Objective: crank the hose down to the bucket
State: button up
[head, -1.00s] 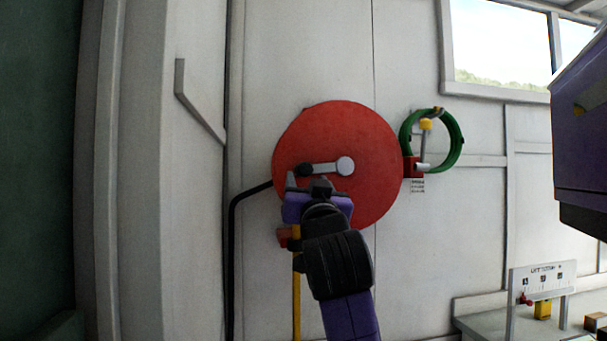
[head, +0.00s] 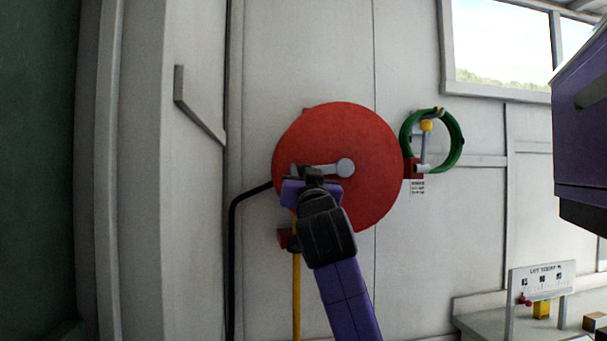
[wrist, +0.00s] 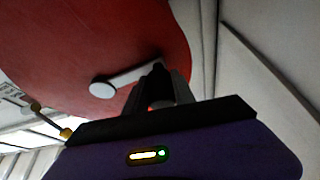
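The red hose reel (head: 365,120) is on the white wall and has a light grey crank arm (head: 325,169). The arm points left from its round hub (head: 345,167), which also shows in the wrist view (wrist: 103,89). A black hose (head: 232,250) leaves the reel's left side and runs down the wall out of view. My gripper (head: 305,172) is at the crank's left end, and its fingers hide the black handle in the head view. In the wrist view the fingers (wrist: 158,88) stand on either side of the dark handle; whether they press on it is unclear. No bucket is in view.
A green coiled hose (head: 455,140) hangs on the wall to the right of the reel. A yellow pole (head: 297,290) stands below the reel. A grey bracket (head: 198,108) is on the left wall. A bench (head: 480,318) with a small sign board (head: 543,275) is at lower right.

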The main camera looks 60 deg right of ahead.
aim_at(361, 216)
grip_shut()
jog(key=shift+f, duration=0.15)
dwell(1.1)
jog(key=n, duration=0.1)
jog(key=f+n, duration=0.1)
jog(key=shift+s+d+f+n+t+y, duration=0.2)
jog(key=shift+f+n+t+y, duration=0.1)
jog(key=shift+t, duration=0.1)
jog(key=s+d+f+n+y+b, duration=0.1)
jog(key=s+d+f+n+y, duration=0.1)
jog(key=n, duration=0.4)
jog(key=s+d+f+n+t+y+b, duration=0.1)
jog(key=s+d+f+n+y+b, duration=0.1)
jog(key=n, duration=0.4)
jog(key=s+d+f+n+t+y+b, duration=0.1)
jog(key=s+d+f+n+y, duration=0.1)
jog(key=s+f+n+y, duration=0.2)
jog(key=shift+d+f+n, duration=0.1)
jog(key=shift+d+n, duration=0.1)
jog(key=shift+n, duration=0.6)
jog(key=shift+d+n, duration=0.2)
jog(key=shift+n, duration=0.6)
jog(key=shift+s+d+n+g+y+b, duration=0.35)
jog(key=shift+s+d+n, duration=0.5)
jog(key=shift+n, duration=0.35)
jog(key=shift+s, duration=0.1)
